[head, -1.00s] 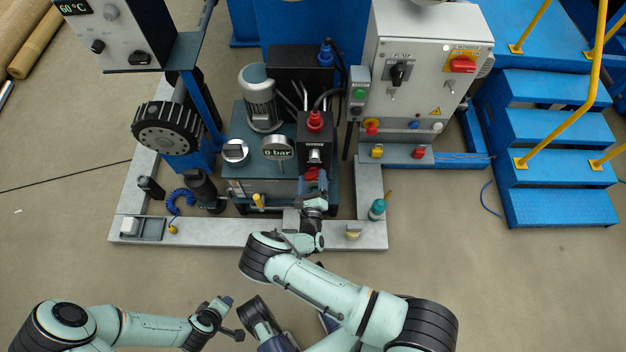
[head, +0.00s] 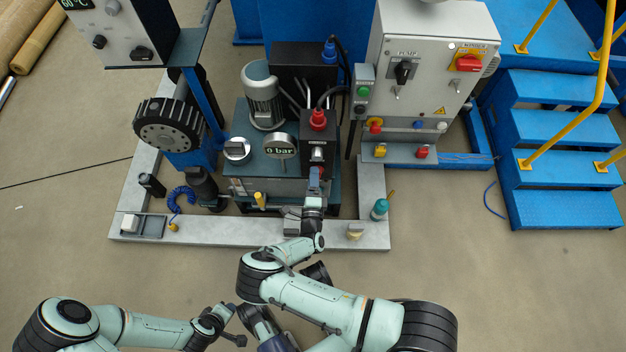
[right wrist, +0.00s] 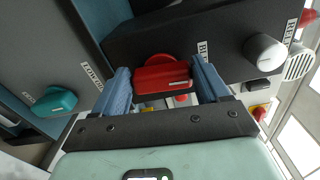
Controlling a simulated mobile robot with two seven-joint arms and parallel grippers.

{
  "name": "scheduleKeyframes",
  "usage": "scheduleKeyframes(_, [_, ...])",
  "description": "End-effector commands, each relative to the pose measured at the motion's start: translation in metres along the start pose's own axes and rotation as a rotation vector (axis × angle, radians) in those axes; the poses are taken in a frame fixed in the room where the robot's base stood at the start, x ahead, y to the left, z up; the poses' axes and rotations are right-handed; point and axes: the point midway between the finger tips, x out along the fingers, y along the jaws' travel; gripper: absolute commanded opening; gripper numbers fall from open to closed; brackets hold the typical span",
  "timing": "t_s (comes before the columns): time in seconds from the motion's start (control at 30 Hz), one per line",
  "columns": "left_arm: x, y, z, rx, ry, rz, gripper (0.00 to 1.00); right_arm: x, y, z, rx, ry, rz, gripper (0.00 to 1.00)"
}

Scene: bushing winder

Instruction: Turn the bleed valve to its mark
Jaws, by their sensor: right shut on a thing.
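The red valve knob (right wrist: 163,77) sits between the two blue fingers of my right gripper (right wrist: 165,84), in the right wrist view. A partly hidden label begins beside it; I take this knob for the bleed valve. My right gripper is shut on it. In the head view my right gripper (head: 314,180) reaches the front of the dark valve block (head: 318,140) and covers the knob. No mark for the knob can be made out. My left gripper (head: 236,322) hangs over bare floor at the bottom, away from the machine; its jaw opening is unclear.
A round gauge (head: 280,146) reads 0 bar beside the valve block. A teal knob (right wrist: 56,101) and a white knob (right wrist: 264,52) flank the red one. The pale base frame (head: 270,238) runs below my right wrist. A control cabinet (head: 425,70) stands right.

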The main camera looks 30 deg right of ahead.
Motion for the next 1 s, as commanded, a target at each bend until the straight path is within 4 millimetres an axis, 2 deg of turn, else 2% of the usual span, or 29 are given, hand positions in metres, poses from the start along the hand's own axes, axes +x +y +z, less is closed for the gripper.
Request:
scheduleKeyframes(0.3, [0.0025,-0.0028,0.0037,-0.003,-0.012,-0.005,0.43,0.0007,0.0006,-0.0009,-0.096,0.002,-0.001,0.44])
scheduleKeyframes(0.77, [0.0027,-0.0031,0.0041,-0.003,-0.013,-0.006,0.43,0.0008,0.0004,-0.0012,-0.112,0.002,-0.001,0.44])
scheduleKeyframes(0.8, [0.0027,-0.0031,0.004,-0.003,-0.013,-0.006,0.43,0.0008,0.0004,-0.0012,-0.112,0.002,-0.002,0.78])
scheduleKeyframes(0.87, [0.0027,-0.0031,0.004,-0.003,-0.013,-0.006,0.43,0.0007,0.0005,-0.0011,-0.112,0.002,-0.001,0.97])
scheduleKeyframes(0.9, [0.0027,-0.003,0.004,-0.003,-0.013,-0.005,0.43,0.0007,0.0005,-0.001,-0.112,0.002,-0.001,1.0])
scheduleKeyframes(1.0, [0.0027,-0.003,0.0039,-0.003,-0.013,-0.005,0.43,0.0005,0.0007,-0.0008,-0.11,0.001,-0.001,1.0])
